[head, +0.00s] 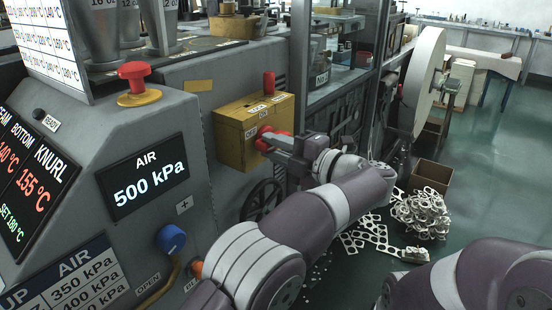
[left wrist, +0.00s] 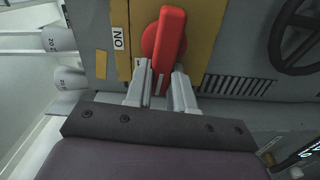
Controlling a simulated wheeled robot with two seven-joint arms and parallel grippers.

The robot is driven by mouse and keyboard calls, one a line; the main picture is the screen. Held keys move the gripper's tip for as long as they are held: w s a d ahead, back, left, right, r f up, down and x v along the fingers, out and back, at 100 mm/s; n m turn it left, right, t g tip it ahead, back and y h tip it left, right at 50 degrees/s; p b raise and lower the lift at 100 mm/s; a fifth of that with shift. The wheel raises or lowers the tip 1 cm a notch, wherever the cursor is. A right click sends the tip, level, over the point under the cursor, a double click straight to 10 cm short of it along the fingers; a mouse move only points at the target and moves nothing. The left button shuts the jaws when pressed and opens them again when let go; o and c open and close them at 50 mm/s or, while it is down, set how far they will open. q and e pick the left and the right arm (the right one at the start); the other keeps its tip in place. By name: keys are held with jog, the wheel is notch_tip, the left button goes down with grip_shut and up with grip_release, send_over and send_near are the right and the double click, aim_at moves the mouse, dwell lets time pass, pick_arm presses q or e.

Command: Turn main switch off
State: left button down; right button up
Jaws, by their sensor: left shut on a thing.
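The main switch is a red rotary handle (head: 266,132) on the front of a yellow box (head: 228,140). In the left wrist view the red handle (left wrist: 171,38) stands long and narrow over a round red base, with an ON label beside it. My left gripper (head: 272,140) reaches the box from the right. In the left wrist view its two fingers (left wrist: 162,88) lie on either side of the handle's near end, shut on it. The fingers partly hide the handle in the head view. My right arm shows at the lower right, its gripper out of view.
A red mushroom button (head: 134,74) on a yellow base and a blue knob (head: 171,240) are on the grey machine at left. A handwheel (head: 262,200) is below the box. Punched scrap (head: 420,214) lies on the floor near an open carton (head: 431,177).

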pick_arm(q)
jog(key=shift+f+n+b, duration=0.1)
jog(key=shift+n+b, duration=0.45)
jog(key=shift+n, duration=0.05)
jog(key=c, duration=1)
grip_release()
jog(key=shift+a, duration=0.1)
jog(key=shift+o, duration=0.2)
